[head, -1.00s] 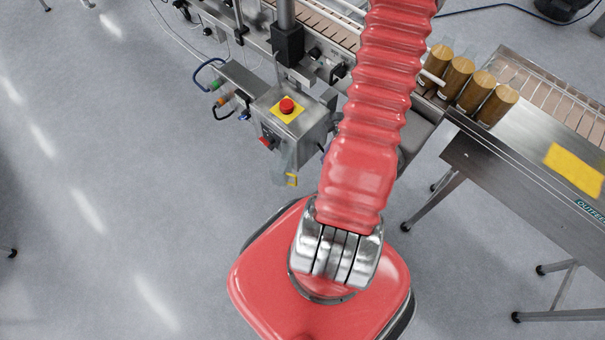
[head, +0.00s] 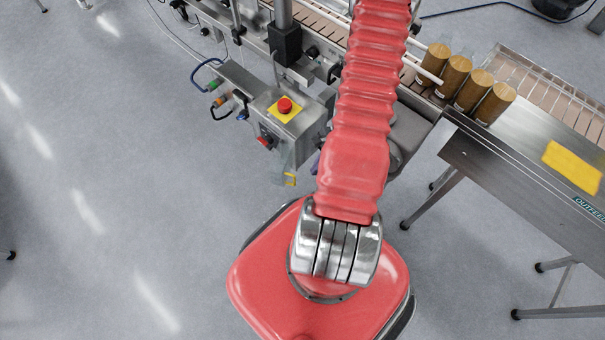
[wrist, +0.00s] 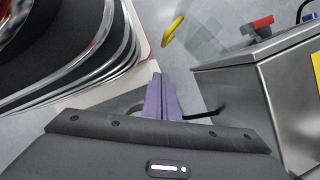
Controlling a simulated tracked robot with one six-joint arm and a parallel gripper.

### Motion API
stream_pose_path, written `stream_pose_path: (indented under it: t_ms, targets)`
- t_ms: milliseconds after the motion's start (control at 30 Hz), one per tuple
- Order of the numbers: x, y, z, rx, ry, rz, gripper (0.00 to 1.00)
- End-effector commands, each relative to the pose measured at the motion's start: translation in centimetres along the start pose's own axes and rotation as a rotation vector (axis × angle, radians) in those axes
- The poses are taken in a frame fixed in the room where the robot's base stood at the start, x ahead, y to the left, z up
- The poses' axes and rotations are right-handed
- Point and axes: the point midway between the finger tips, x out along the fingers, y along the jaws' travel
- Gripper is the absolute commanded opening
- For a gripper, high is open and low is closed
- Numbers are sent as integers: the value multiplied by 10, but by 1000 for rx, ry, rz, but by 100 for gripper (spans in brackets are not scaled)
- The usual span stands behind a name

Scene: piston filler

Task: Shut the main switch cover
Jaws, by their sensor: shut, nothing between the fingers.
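The main switch cover (head: 280,160) is a clear flap with a yellow handle (head: 290,180). It hangs open, swung out below the red main switch (head: 265,141) on the steel control box. In the wrist view the clear cover (wrist: 200,27) and its yellow handle (wrist: 172,31) are at the top, beyond the fingertips. The red switch (wrist: 258,25) shows at upper right. My gripper (wrist: 158,80) has its purple fingers together and empty, beside the box and apart from the cover. In the head view my arm hides most of the gripper.
The control box (head: 305,125) carries a red emergency button (head: 285,105) on a yellow plate. My red base lies close in front of the cover. Gold containers (head: 470,85) stand on the conveyor at right. Floor to the left is clear.

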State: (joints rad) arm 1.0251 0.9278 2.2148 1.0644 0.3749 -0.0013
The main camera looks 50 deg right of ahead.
Motion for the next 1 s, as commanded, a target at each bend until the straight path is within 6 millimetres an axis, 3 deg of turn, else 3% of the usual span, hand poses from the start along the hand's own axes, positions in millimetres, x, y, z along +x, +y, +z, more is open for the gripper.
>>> stream_pose_path:
  t_ms: [267,600,1000]
  targets:
    - [30,1,2,-1,-1,2,0]
    - [40,0,31,0,0,0,0]
    - [42,0,37,1,0,-1,0]
